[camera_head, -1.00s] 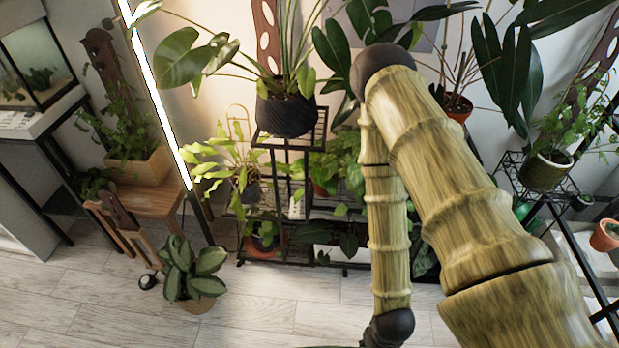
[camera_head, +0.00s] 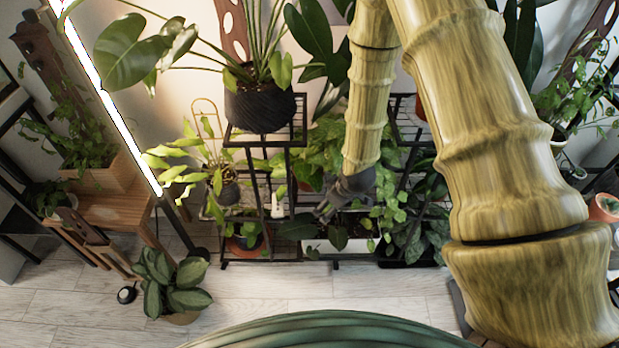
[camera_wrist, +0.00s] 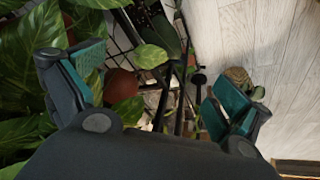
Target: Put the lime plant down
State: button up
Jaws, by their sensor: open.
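A plant with lime-green leaves (camera_head: 186,158) stands upright in a small dark pot on the left of the black tiered stand (camera_head: 262,150); it looks like the lime plant. My gripper (camera_head: 324,210) is low in front of the stand, to the right of that plant and apart from it. In the wrist view my gripper (camera_wrist: 155,88) has its two teal-padded fingers spread, with nothing held between them. A terracotta pot (camera_wrist: 122,85) and a light green leaf (camera_wrist: 151,57) show beyond the gap. I cannot tell whether that leaf belongs to the lime plant.
A large plant in a black pot (camera_head: 260,106) stands on the stand's top. Broad green leaves (camera_wrist: 28,60) crowd the wrist view's left. A floor plant (camera_head: 172,285) stands left, near a wooden bench (camera_head: 110,207). A green rounded surface (camera_head: 320,330) fills the bottom. Pale floor (camera_head: 270,285) is clear between.

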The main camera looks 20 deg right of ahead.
jog(key=w+r+n, duration=0.1)
jog(key=w+r, duration=0.2)
jog(key=w, duration=0.1)
send_near(307, 170)
jog(key=f, duration=0.1)
jog(key=s+f, duration=0.2)
jog(key=f, duration=0.1)
jog(key=shift+s+d+p, duration=0.25)
jog(key=shift+d+p, duration=0.1)
jog(key=shift+w+a, duration=0.25)
jog(key=shift+w, duration=0.75)
jog(key=shift+w+a+f, duration=0.2)
jog(key=shift+w+f, duration=0.15)
jog(key=shift+w, duration=0.25)
jog(key=shift+w+a+f, duration=0.15)
jog(key=shift+w+f, duration=0.25)
jog(key=shift+w, duration=0.25)
jog(key=shift+w+a+f, duration=0.1)
jog(key=shift+w+f, duration=0.2)
jog(key=shift+f, duration=0.35)
